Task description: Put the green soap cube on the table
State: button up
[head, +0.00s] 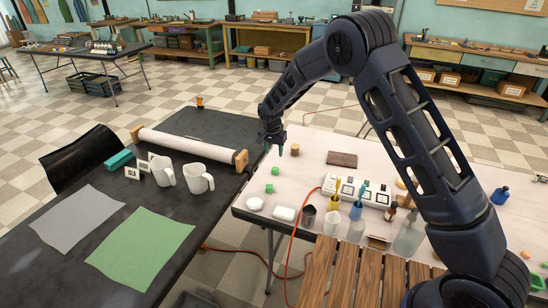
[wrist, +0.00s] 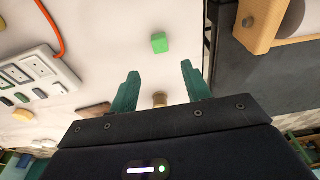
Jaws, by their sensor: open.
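Two small green cubes lie on the white table (head: 310,165) in the head view: a farther green cube (head: 275,171) and a nearer green cube (head: 269,188). I cannot tell which is the soap cube. The wrist view shows one green cube (wrist: 159,42), lying beyond my fingertips and apart from them. My gripper (head: 281,150) is above the white table near its left edge. In the wrist view my gripper (wrist: 160,82) has its teal fingers spread with nothing held between them. A tan wooden cylinder (wrist: 160,99) shows in the gap, farther below.
White soaps (head: 285,214), cups and a white switch box (head: 355,190) with an orange cord stand on the white table. The dark table (head: 60,255) at left holds a paper roll (head: 190,146), two white mugs (head: 198,180), and grey and green sheets.

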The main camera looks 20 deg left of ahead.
jog(key=shift+s+r, duration=0.1)
jog(key=shift+r, duration=0.3)
jog(key=w+d+r, duration=0.3)
jog(key=d+r, duration=0.4)
jog(key=d, duration=0.1)
jog(key=w+d+r, duration=0.3)
jog(key=d+r, duration=0.5)
jog(key=s+d+r+y, duration=0.1)
jog(key=d+r, duration=0.5)
jog(key=d, duration=0.4)
jog(key=s+d+r, duration=0.2)
jog(key=d+r, duration=0.4)
jog(key=d, duration=0.4)
jog(key=s+d+r+t, duration=0.1)
jog(key=s+d+r, duration=0.4)
jog(key=d, duration=0.4)
jog(key=s+d+r+t, duration=0.1)
jog(key=s+d+r, duration=0.1)
jog(key=s+d, duration=0.55)
jog(key=s+d+f+h, duration=0.1)
jog(key=s+d, duration=1)
jog(key=s, duration=0.3)
jog(key=shift+s+d+f+t, duration=0.25)
jog(key=shift+f+t, duration=0.1)
jog(key=shift+t, duration=0.05)
